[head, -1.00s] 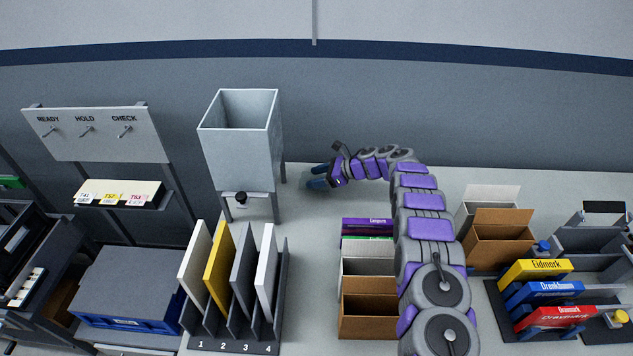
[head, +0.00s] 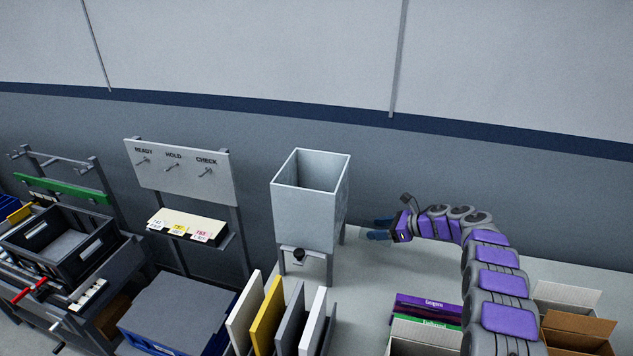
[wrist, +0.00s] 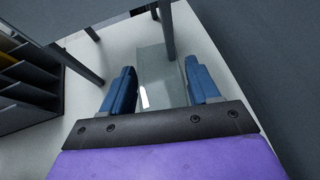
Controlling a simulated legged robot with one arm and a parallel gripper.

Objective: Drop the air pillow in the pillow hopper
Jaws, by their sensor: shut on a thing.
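The pillow hopper (head: 312,215) is a pale grey open-topped bin on legs, near the middle of the head view, with a dark knob low on its front. My gripper (head: 378,229) is just right of the hopper, low beside its legs and below its rim. In the wrist view my gripper's blue fingers (wrist: 160,90) are on either side of a clear, see-through air pillow (wrist: 158,72) and hold it. A bright glint shows on the pillow. The pillow cannot be made out in the head view.
A slotted rack with upright panels (head: 270,318) stands in front of the hopper. A READY/HOLD/CHECK board (head: 180,170) is to the left, cardboard boxes (head: 575,325) to the lower right. The wall is close behind. Bare table lies between hopper and boxes.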

